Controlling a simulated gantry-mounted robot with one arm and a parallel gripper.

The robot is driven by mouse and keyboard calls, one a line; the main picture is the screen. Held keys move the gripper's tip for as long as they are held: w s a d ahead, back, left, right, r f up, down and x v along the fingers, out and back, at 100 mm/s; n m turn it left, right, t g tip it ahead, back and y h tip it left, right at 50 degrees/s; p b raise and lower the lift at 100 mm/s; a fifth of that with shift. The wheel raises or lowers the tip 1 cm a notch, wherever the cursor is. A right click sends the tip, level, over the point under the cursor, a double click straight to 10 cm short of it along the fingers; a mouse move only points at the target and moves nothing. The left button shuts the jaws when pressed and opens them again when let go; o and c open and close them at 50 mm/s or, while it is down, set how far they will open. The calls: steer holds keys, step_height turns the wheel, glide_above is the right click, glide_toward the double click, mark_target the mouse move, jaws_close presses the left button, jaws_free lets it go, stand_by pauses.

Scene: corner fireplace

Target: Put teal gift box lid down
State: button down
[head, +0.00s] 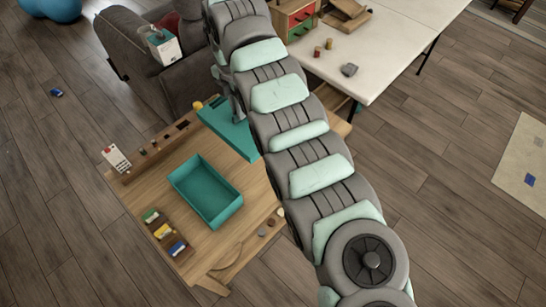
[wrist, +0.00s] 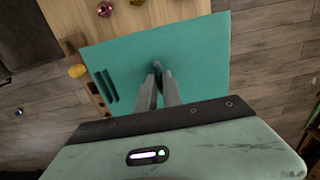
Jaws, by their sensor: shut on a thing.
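The teal gift box lid (head: 232,133) is near the back right of the low wooden table in the head view, partly hidden by my arm. In the wrist view the lid (wrist: 205,65) spreads flat beneath my gripper (wrist: 158,72), with two dark slots at its left. My gripper is shut on the lid. The open teal box (head: 205,190) sits empty on the middle of the table, apart from the lid. Whether the lid touches the table is unclear.
A grey sofa (head: 150,60) stands behind. A white table (head: 385,50) is at the back right.

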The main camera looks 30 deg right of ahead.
mark_target(241, 127)
steer(key=shift+d+f, duration=0.1)
steer(key=shift+f, duration=0.2)
steer(key=shift+f+b, duration=2.05)
steer(key=shift+f, duration=7.65)
steer(key=shift+f, duration=0.2)
steer(key=c, duration=1.5)
jaws_free()
steer(key=shift+r, duration=0.15)
step_height(241, 127, up, 12)
steer(key=p, duration=0.3)
